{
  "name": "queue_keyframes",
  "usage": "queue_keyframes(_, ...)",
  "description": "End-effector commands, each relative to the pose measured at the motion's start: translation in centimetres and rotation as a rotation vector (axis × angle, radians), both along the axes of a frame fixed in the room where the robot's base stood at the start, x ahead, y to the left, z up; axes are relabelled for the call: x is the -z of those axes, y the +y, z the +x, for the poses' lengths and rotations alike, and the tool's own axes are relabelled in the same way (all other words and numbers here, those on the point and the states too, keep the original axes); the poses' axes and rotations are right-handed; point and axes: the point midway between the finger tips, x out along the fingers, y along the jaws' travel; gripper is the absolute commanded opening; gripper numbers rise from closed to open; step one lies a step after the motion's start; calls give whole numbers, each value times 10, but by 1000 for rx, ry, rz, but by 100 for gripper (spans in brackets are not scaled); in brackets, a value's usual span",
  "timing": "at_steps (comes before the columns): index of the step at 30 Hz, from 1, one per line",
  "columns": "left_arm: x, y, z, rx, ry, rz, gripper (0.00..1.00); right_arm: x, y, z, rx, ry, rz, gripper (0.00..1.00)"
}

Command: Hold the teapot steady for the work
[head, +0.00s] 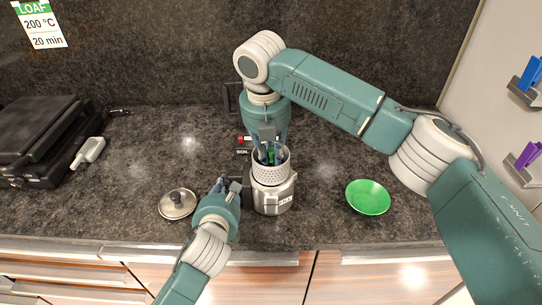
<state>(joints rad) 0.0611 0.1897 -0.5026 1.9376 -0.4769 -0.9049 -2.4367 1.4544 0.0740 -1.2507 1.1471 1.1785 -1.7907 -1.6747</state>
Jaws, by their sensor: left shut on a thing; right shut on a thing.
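The teapot (272,199) is a silver metal pot standing upright on the dark counter, with a dark handle on its left side. My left gripper (236,184) is shut on that handle, which it partly hides. A pale perforated strainer basket (270,176) stands up out of the teapot's mouth. My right gripper (269,155) comes down from above, with its fingertips inside the basket's rim, and is shut on it. Something green shows between the fingertips; I cannot tell whether it is part of the basket. A round metal lid (177,204) with a dark knob lies left of the teapot.
A green bowl (368,197) stands to the right. A black appliance (38,140) and a light-handled tool (88,152) are at the left. A small dark object with red (244,142) is behind the teapot. Blue and purple items hang on the right wall. The counter's front edge is close.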

Motion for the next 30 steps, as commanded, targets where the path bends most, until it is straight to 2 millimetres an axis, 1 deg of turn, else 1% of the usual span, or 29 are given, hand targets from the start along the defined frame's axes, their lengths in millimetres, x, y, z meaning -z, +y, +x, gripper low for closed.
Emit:
queue_keyframes(14, 0, 1, 0, -1, 1, 2, 0, -6, 0, 0, 0, -2, 1, 0)
queue_keyframes(27, 0, 1, 0, -1, 1, 2, 0, -39, 0, 0, 1, -1, 1, 0)
queue_keyframes(30, 0, 1, 0, -1, 1, 2, 0, -43, 1, 0, 0, -1, 0, 0)
